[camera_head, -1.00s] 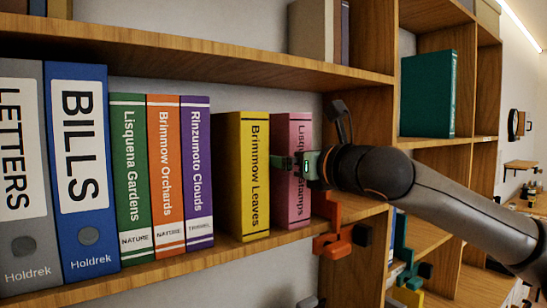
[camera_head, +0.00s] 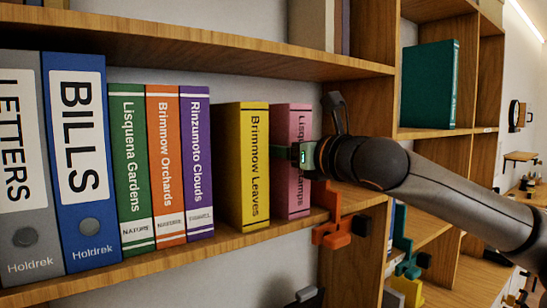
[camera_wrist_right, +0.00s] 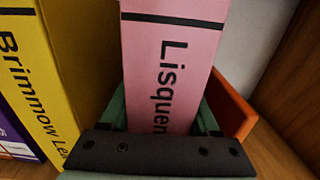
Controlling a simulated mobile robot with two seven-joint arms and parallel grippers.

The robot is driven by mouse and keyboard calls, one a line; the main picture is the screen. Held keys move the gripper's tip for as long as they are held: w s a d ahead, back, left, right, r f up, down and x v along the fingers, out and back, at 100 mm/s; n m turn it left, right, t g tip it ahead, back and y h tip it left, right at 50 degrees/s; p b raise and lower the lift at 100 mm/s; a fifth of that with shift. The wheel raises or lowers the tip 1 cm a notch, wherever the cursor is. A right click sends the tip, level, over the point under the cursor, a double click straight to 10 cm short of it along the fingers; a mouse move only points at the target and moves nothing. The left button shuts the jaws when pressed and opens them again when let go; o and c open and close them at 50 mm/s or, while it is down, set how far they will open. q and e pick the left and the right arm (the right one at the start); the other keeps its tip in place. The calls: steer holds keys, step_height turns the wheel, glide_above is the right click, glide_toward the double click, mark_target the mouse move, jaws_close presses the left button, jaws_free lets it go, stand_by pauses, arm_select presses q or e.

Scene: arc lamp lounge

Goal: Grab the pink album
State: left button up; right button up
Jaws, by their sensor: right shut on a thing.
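The pink album (camera_head: 292,190) stands upright on the middle shelf at the right end of the row, its spine facing me. My right gripper (camera_head: 292,153) is at its spine, covering part of the title. The right wrist view shows the pink album (camera_wrist_right: 172,60) between the gripper's two green fingers (camera_wrist_right: 163,115), which are shut on it. Its lower part is hidden by the gripper. The yellow book Brimmow Leaves (camera_head: 243,170) stands just left of it, with a narrow gap. My left gripper is not seen.
Green (camera_head: 130,170), orange (camera_head: 166,165) and purple (camera_head: 196,165) books and blue (camera_head: 80,160) and grey (camera_head: 22,170) binders fill the shelf's left. An orange bracket (camera_head: 335,228) is at the shelf edge right of the album. The shelf above (camera_head: 200,45) limits headroom.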

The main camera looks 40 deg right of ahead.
jaws_close()
steer(key=shift+r, duration=0.2)
stand_by(0.3)
